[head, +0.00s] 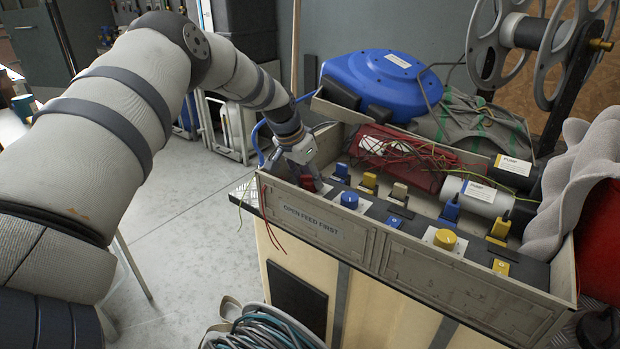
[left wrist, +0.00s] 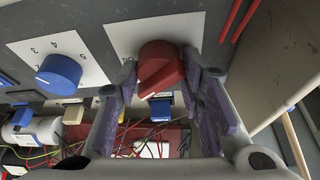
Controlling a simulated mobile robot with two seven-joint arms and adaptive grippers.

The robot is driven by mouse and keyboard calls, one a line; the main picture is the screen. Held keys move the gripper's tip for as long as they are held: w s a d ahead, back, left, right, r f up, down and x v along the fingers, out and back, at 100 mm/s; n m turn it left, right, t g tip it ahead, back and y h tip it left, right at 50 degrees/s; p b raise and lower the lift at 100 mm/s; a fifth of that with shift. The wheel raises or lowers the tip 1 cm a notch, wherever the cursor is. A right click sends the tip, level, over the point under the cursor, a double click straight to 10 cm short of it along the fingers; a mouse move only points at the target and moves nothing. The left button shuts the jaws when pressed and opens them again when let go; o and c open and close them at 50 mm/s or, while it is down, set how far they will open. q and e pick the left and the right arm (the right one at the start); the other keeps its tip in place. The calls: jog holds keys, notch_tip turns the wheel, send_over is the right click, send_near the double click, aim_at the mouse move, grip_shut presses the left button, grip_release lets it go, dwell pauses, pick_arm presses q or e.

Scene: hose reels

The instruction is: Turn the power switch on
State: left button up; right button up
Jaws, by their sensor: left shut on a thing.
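A red rotary knob (left wrist: 160,68) sits on a white plate marked with lettering, partly hidden. In the left wrist view my left gripper (left wrist: 168,85) has its fingers on both sides of this knob and is shut on it. In the head view the left gripper (head: 305,172) reaches down at the left end of the panel box, over the red knob (head: 307,183). A blue knob (head: 349,200) stands on the plate to the right, and also shows in the left wrist view (left wrist: 59,75). A yellow knob (head: 445,239) is further right. My right gripper is not in view.
The box's front wall (head: 310,212) reads "OPEN FEED FIRST". A blue hose reel (head: 385,85) stands behind. A coiled hose (head: 262,333) lies below.

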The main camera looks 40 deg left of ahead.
pick_arm(q)
jog(key=m, duration=0.1)
jog(key=m+h+b, duration=0.1)
jog(key=m, duration=0.1)
jog(key=m+b, duration=0.1)
jog(key=shift+w+f+g+h, duration=0.1)
jog(key=shift+f+g+h, duration=0.2)
jog(key=shift+h, duration=0.1)
jog(key=shift+a+r+m+g+h+b, duration=0.15)
jog(key=shift+m+h+b, duration=0.1)
jog(key=shift+m+b, duration=0.5)
jog(key=shift+d+r+m+g+h+b, duration=0.15)
jog(key=shift+m+h+b, duration=0.15)
jog(key=shift+m, duration=0.75)
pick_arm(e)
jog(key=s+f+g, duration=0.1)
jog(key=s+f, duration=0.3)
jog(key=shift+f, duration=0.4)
pick_arm(q)
jog(key=shift+a, duration=0.1)
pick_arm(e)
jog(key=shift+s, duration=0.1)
pick_arm(q)
jog(key=o, duration=1.1)
jog(key=shift+o, duration=0.2)
jog(key=v, duration=1.2)
